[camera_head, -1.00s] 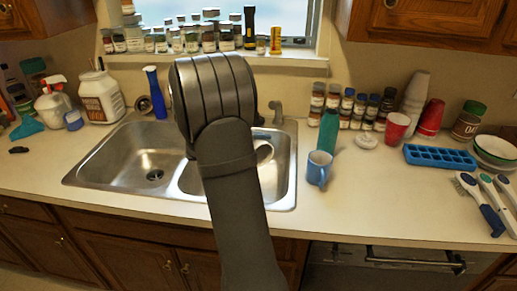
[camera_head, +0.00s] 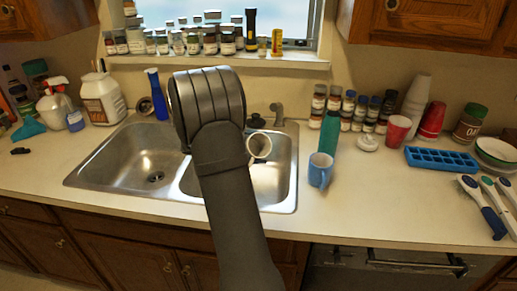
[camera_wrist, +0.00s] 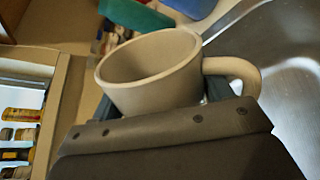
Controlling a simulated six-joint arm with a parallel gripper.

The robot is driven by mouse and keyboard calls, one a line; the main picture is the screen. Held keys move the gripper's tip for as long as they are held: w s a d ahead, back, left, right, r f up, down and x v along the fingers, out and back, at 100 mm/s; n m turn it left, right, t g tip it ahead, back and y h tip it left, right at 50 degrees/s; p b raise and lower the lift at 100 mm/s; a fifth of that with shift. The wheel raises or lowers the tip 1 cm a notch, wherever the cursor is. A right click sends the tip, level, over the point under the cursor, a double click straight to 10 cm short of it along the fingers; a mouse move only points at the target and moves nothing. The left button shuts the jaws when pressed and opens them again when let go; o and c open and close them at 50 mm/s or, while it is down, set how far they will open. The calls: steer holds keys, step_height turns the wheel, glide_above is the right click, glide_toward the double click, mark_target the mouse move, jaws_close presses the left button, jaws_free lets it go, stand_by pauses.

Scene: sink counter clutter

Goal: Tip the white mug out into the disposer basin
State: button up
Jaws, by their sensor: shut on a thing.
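The white mug (camera_head: 260,147) is above the right sink basin, just right of my arm in the head view. Its mouth is turned toward that camera, so it looks tilted. In the wrist view the mug (camera_wrist: 150,75) shows its rim, part of its inner wall and its handle at the right; I see no contents. My gripper (camera_wrist: 160,100) is shut on the mug's body; its fingers are mostly hidden. The double sink has a left basin (camera_head: 130,155) with a dark drain and a right basin (camera_head: 270,188) partly behind my arm. No label shows which is the disposer basin.
The left basin looks empty.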

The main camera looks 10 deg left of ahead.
steer(key=n, duration=0.1)
steer(key=f+n+h, duration=0.1)
steer(key=n, duration=0.1)
steer(key=shift+s+d+f+g+h, duration=0.1)
steer(key=shift+s+f+g+h, duration=0.05)
steer(key=shift+g+h, duration=0.2)
steer(key=f+n, duration=0.1)
steer(key=s+f+n+h, duration=0.1)
steer(key=n, duration=0.1)
steer(key=d+f+n+h, duration=0.1)
steer(key=n, duration=0.1)
steer(key=shift+s, duration=0.15)
